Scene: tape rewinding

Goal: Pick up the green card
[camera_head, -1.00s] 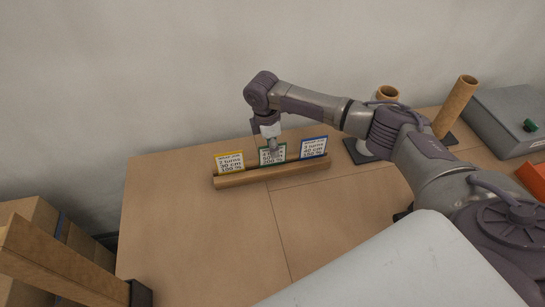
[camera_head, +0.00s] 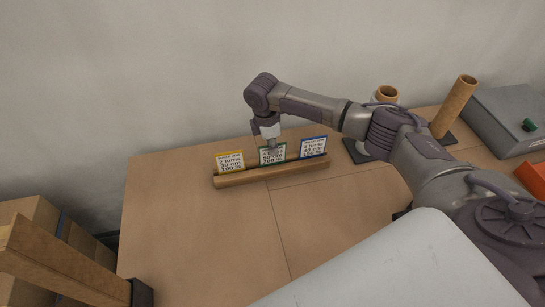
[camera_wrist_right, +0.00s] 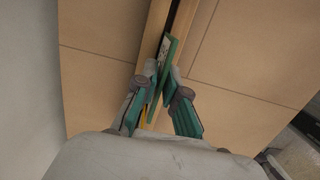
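The green card (camera_head: 272,155) stands in the middle of a wooden card holder (camera_head: 235,179), between a yellow-edged card (camera_head: 229,162) and a blue-edged card (camera_head: 313,147). My right gripper (camera_head: 271,143) reaches down over the green card's top edge from above. In the right wrist view the gripper's fingers (camera_wrist_right: 163,80) close in from both sides on the green card (camera_wrist_right: 169,52), seen nearly edge-on, and appear to pinch it. The card's lower edge still seems to be at the holder. My left gripper is out of view.
Two cardboard tubes, one nearer the holder (camera_head: 387,93) and one taller (camera_head: 456,105), stand at the right. A grey box with a green knob (camera_head: 508,118) is farther right. Cardboard boxes (camera_head: 35,212) lie at the left. The table's front middle (camera_head: 200,240) is clear.

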